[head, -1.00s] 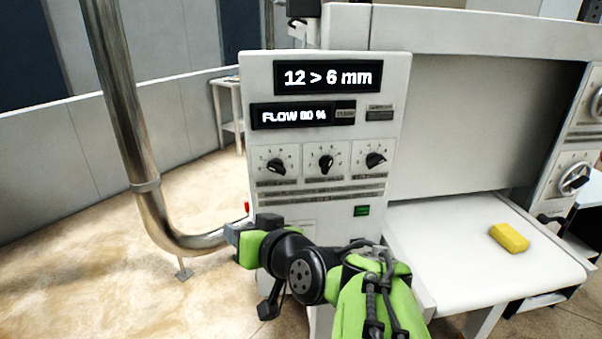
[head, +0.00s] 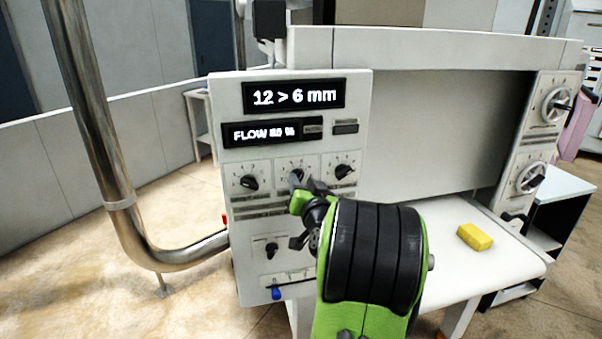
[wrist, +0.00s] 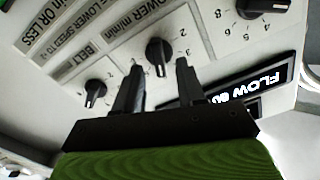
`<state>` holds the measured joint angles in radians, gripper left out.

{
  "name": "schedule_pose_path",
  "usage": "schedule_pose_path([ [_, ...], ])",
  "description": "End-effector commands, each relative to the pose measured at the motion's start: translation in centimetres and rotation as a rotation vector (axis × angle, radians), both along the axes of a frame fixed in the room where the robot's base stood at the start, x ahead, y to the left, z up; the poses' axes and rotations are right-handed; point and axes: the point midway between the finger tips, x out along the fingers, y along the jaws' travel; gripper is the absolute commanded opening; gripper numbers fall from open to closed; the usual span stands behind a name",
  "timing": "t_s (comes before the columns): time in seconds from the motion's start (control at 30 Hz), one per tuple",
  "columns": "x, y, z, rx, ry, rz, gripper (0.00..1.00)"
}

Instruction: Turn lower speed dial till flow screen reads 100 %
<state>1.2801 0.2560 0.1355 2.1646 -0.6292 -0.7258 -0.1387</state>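The lower speed dial (wrist: 158,52) is a black knob on a pale panel, with part of a "LOWER m/min" label beside it in the wrist view. It is the middle of three dials (head: 297,175) in the head view, partly covered by my gripper (head: 306,184). In the wrist view my gripper (wrist: 160,65) is open. Its two dark fingertips point at the panel, one on each side of the dial, with visible gaps. Contact with the panel cannot be told. The flow screen (head: 264,133) appears to read 80 %; the last digits are blurred.
A belt dial (wrist: 95,90) and another dial (wrist: 275,8) flank the middle one. A small lower knob (head: 272,250) and a blue-tipped lever (head: 277,293) lie below. A yellow sponge (head: 475,237) rests on the white bed. A metal pipe (head: 120,205) stands at left.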

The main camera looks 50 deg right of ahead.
Motion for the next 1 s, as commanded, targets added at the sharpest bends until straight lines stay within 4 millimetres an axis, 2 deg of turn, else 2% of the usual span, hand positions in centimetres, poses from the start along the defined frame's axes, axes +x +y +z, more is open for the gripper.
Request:
schedule_pose_path([
  [0.1, 1.02, -0.78, 0.08, 0.002, -0.001, 0.001, 0.39],
  [0.37, 1.20, -1.00, -0.08, 0.000, 0.000, -0.001, 0.39],
  [0.47, 1.19, -0.99, -0.09, 0.000, 0.000, -0.001, 0.27],
  [0.63, 1.18, -0.98, -0.09, 0.001, 0.001, -0.001, 0.01],
  [1.0, 1.17, -0.97, -0.12, 0.021, -0.017, 0.000, 0.00],
])
